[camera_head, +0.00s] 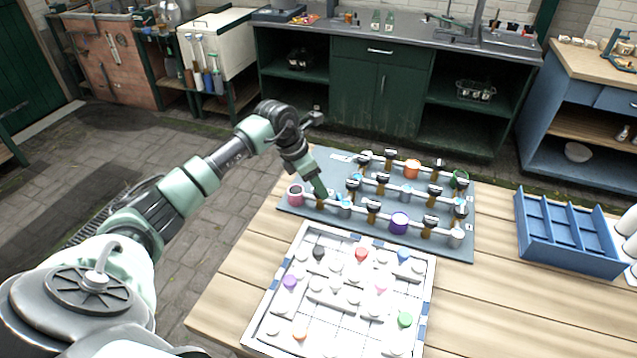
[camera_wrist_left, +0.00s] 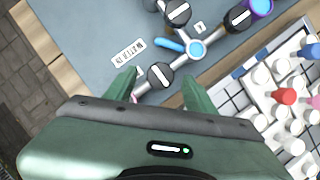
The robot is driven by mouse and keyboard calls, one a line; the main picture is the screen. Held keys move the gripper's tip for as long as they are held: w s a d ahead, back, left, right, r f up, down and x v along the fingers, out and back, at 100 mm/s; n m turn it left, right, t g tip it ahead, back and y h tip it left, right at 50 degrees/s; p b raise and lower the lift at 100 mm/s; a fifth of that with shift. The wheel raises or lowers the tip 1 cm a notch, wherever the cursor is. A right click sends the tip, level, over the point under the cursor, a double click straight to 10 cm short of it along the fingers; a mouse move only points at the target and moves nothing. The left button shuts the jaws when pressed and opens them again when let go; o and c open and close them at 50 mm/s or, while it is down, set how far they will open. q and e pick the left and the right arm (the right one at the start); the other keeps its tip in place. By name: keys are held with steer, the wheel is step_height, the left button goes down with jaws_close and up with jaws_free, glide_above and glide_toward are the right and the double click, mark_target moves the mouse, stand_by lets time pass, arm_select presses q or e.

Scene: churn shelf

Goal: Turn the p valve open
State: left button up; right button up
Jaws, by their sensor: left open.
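A grey valve board (camera_head: 335,172) lies on the wooden table, with several dark knobs on pipes and coloured round ends. I cannot read which valve is marked p. A pink round end (camera_head: 296,195) sits at the board's left front corner. My left gripper (camera_head: 320,193) points down over the front pipe just right of it. In the left wrist view my left gripper (camera_wrist_left: 160,92) is open, and a black knob (camera_wrist_left: 160,75) with a white bar shows between its fingers, apart from both. Whether the fingertips reach knob height is unclear. My right gripper is not in view.
A white tray (camera_head: 262,318) with coloured pegs is in front of the board. A blue compartment box (camera_head: 570,262) is at right. A blue-handled pipe joint (camera_wrist_left: 195,49) and other knobs sit close to the gripper. Bare table lies left of the tray.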

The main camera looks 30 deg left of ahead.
arm_select(q)
steer(key=shift+x, duration=0.85)
jaws_close()
